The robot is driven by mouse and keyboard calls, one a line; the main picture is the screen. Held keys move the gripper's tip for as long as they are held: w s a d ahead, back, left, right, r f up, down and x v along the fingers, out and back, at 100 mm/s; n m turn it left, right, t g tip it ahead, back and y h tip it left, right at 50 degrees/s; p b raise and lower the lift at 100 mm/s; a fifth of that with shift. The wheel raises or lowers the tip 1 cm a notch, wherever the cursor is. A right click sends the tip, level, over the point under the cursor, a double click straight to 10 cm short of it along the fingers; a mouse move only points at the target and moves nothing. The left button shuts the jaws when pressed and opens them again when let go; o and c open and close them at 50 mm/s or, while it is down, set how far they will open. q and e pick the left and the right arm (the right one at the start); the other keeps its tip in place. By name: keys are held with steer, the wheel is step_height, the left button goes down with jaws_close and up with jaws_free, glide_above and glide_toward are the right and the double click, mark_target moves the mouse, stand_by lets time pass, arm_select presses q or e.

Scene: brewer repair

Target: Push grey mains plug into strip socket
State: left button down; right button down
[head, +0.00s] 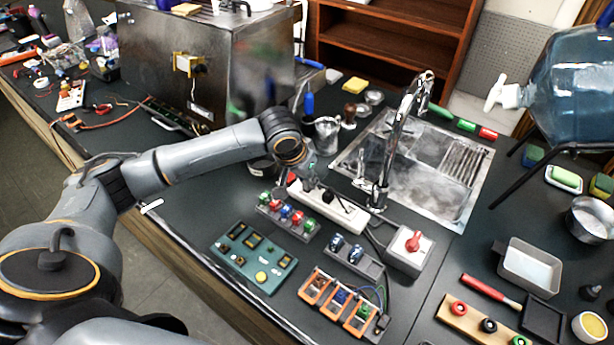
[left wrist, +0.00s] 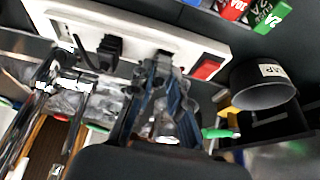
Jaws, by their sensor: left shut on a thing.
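The white power strip (head: 345,214) lies on the dark bench in front of the sink. It crosses the top of the left wrist view (left wrist: 60,22), with a red switch (left wrist: 207,67) at one end. A black plug (left wrist: 110,48) sits in one of its sockets. My left gripper (head: 312,182) is over the strip's far-left end. In the left wrist view its fingers (left wrist: 162,78) are shut on the grey mains plug (left wrist: 163,60), right against the strip's face. The fingers mostly hide the plug, so I cannot tell how deep its pins sit. My right gripper is not in view.
A rack of coloured fuses (head: 286,214) lies just in front of the strip. A box with a red knob (head: 412,243) stands to its right. The tap (head: 388,150) and sink (head: 430,185) are behind. A dark cup (left wrist: 264,84) is close by the strip's switch end.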

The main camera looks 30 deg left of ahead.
arm_select(q)
steer(key=c, duration=1.2)
jaws_free()
steer(key=shift+r, duration=0.1)
steer(key=v, duration=1.2)
